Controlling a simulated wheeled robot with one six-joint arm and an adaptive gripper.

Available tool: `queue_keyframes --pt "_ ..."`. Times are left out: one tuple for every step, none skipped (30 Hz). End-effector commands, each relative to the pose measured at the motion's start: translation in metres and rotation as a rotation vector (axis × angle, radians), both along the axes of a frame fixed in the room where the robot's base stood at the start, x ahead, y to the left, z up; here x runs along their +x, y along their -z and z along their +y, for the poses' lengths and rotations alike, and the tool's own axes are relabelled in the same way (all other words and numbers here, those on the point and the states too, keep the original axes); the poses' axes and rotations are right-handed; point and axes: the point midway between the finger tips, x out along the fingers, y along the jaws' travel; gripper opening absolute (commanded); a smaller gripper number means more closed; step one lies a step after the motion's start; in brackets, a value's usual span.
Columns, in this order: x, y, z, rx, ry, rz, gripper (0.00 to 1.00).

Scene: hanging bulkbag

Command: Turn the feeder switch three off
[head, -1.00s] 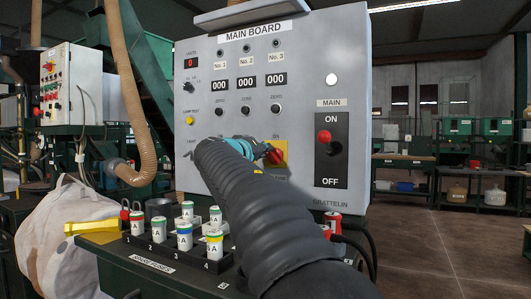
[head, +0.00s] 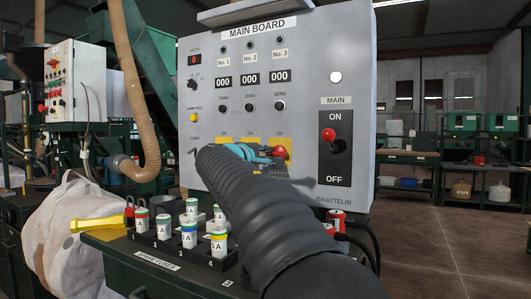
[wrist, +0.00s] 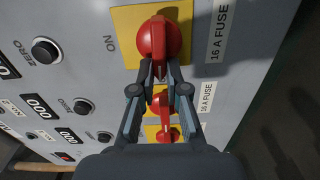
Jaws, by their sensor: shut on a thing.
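Feeder switch three is a red rotary handle (wrist: 158,38) on a yellow plate (wrist: 122,22), the rightmost of three in a row on the main board (head: 350,40). An ON label and a 16 A FUSE label flank it in the wrist view. My gripper (wrist: 160,76) is shut on the thin end of this handle, and the round red part stands clear beyond the fingertips. In the head view the red handle (head: 282,152) shows just right of my gripper (head: 267,153). My arm hides the lower part of the switch row there.
Two more red switches, the middle one (wrist: 160,103) and a lower one (wrist: 164,134), sit between and behind my fingers in the wrist view. The main switch (head: 330,134) is up at ON, to the right. Spare fuses (head: 189,234) stand in a rack below the board.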

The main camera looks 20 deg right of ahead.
Motion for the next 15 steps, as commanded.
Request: queue_keyframes --pt "0.0002 0.0003 0.0003 -0.008 -0.001 0.012 0.0" --pt "0.0002 0.0005 0.0003 -0.014 -0.001 0.017 0.0" --pt "0.0001 0.0007 0.0002 -0.019 -0.001 0.024 0.0" --pt "0.0001 0.0008 0.0002 -0.023 -0.001 0.029 0.0" --pt "0.0001 0.0009 0.0002 -0.026 -0.001 0.033 0.0" --pt "0.0001 0.0011 0.0002 -0.029 -0.001 0.037 0.0" --pt "0.0001 0.0012 0.0002 -0.031 -0.001 0.039 0.0" --pt "0.0002 0.0012 0.0003 -0.032 -0.001 0.041 0.0" --pt "0.0001 0.0013 0.0002 -0.033 -0.001 0.043 0.0" --pt "0.0002 0.0014 0.0002 -0.034 -0.001 0.043 0.0" --pt "0.0001 0.0014 0.0002 -0.034 -0.001 0.044 0.0" --pt "0.0002 0.0015 0.0002 -0.035 -0.001 0.045 0.0" --pt "0.0002 0.0015 0.0002 -0.035 -0.001 0.045 0.0" --pt "0.0002 0.0015 0.0002 -0.035 -0.001 0.045 0.0" --pt "0.0002 0.0015 0.0002 -0.035 -0.001 0.045 0.0"
